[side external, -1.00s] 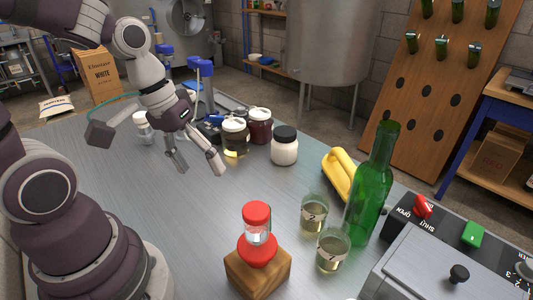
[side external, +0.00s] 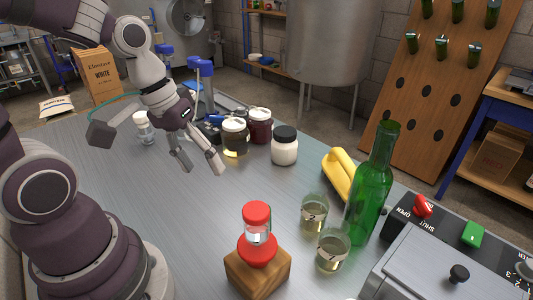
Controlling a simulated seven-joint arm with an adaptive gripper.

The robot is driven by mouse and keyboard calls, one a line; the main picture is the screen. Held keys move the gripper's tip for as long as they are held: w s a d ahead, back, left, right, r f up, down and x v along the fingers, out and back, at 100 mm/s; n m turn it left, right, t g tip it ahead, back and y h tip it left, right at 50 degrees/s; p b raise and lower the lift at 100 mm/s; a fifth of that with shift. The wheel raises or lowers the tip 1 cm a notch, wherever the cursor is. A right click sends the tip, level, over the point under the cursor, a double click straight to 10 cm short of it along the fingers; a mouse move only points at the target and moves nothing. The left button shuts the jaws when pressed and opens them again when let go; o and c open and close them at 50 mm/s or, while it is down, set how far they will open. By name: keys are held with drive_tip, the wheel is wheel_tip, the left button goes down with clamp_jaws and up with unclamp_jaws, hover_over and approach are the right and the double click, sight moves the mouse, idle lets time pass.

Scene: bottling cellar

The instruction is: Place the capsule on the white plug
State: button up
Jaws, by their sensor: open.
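My gripper (side external: 203,171) is open and empty above the far left part of the metal table (side external: 135,195). Its two fingers point down and are apart. I cannot pick out the capsule or the white plug for sure. A small glass-like piece with a white top (side external: 144,127) stands on the table left of my gripper, partly close behind the arm. A red-capped clear piece with a red base (side external: 257,235) stands upright on a wooden block (side external: 258,271) at the front middle, well away from my gripper.
Dark-lidded jars, one white (side external: 285,149), stand right of my gripper. A yellow object (side external: 340,173), a green bottle (side external: 370,190), two numbered glasses (side external: 313,214) and a grey box (side external: 430,270) stand on the right. The table's middle is clear.

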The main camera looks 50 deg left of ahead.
sight(215, 225)
drive_tip(key=f+n+t+h, duration=0.1)
drive_tip(key=f+n+h, duration=0.1)
drive_tip(key=n, duration=0.3)
drive_tip(key=a+f+n+t+h, duration=0.1)
drive_tip(key=f+n+h, duration=0.2)
drive_tip(key=n, duration=0.3)
drive_tip(key=w+f+n+t+h, duration=0.1)
drive_tip(key=f+n+h, duration=0.1)
drive_tip(key=f+n, duration=0.2)
drive_tip(key=shift+a+n, duration=0.15)
drive_tip(key=shift+n, duration=0.65)
drive_tip(key=n+t, duration=0.2)
drive_tip(key=n, duration=0.1)
drive_tip(key=n+t, duration=0.1)
drive_tip(key=shift+w+a+f+n+h, duration=0.1)
drive_tip(key=shift+a+f+n+h, duration=0.2)
drive_tip(key=shift+a+f, duration=0.1)
drive_tip(key=shift+w+f+n+t, duration=0.1)
drive_tip(key=shift+w+n+t, duration=0.05)
drive_tip(key=shift+n+t, duration=0.2)
drive_tip(key=x, duration=1)
drive_tip(key=shift+d, duration=0.15)
drive_tip(key=c, duration=0.4)
